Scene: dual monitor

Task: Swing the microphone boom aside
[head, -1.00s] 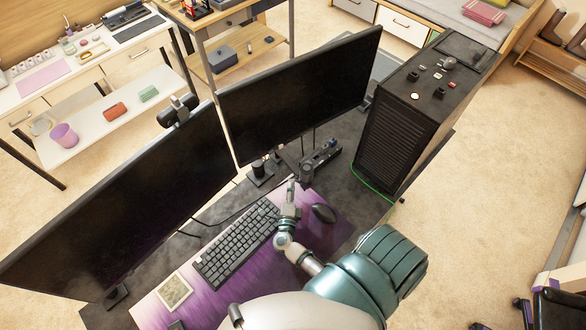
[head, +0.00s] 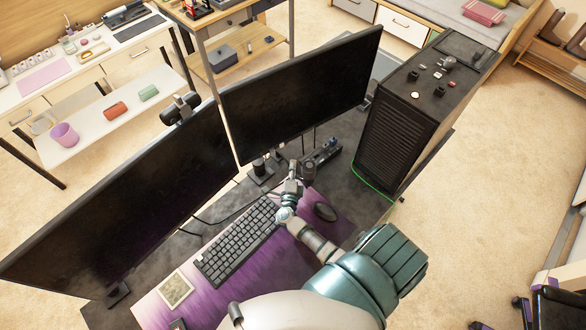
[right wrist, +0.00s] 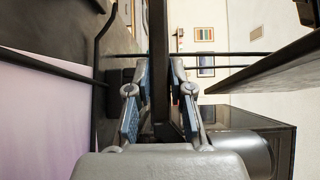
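My right gripper (head: 292,176) reaches over the desk behind the keyboard, close to a dark jointed device (head: 309,170) that looks like part of the microphone boom. In the right wrist view a dark upright bar (right wrist: 160,70), likely the boom, stands between the two fingers of my right gripper (right wrist: 160,72). The fingers are apart, with a narrow gap on each side of the bar, so they do not seem to grip it. A dark base or clamp (head: 328,150) lies just beyond, below the right monitor. My left gripper is not in view.
Two monitors (head: 300,95) (head: 130,210) stand behind the gripper. A keyboard (head: 237,242) and a mouse (head: 325,212) lie on a purple mat (head: 240,285). A black computer tower (head: 405,140) stands to the right. Little free room shows between monitors, tower and gripper.

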